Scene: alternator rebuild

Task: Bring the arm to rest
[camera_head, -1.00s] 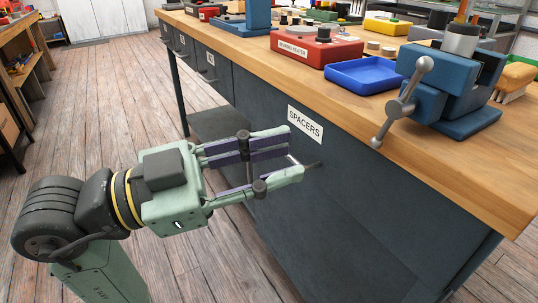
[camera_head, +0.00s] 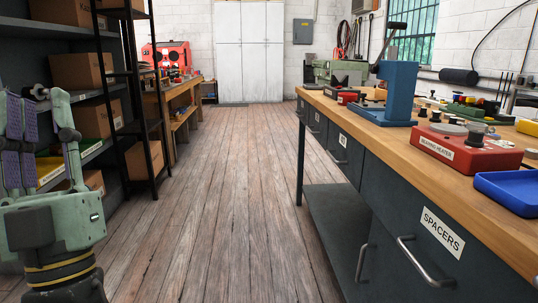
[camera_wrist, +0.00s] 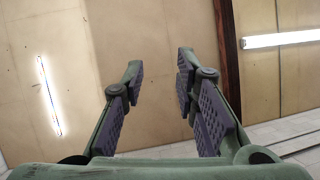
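My gripper (camera_head: 45,98) is at the left edge of the head view, raised with its fingers pointing up. In the wrist view its two green fingers with purple pads stand well apart, with nothing between them (camera_wrist: 160,68). The wrist camera looks up at the ceiling (camera_wrist: 85,50). My gripper is clear of the workbench, with open floor between them. The part of the arm below the wrist is mostly out of view.
The wooden-topped workbench (camera_head: 395,145) runs along the right. Its drawer marked SPACERS (camera_head: 400,215) looks shut, with a metal handle (camera_head: 424,264). A dark shelf rack (camera_head: 145,85) with cardboard boxes stands close behind my gripper. The plank floor (camera_head: 220,200) between is clear.

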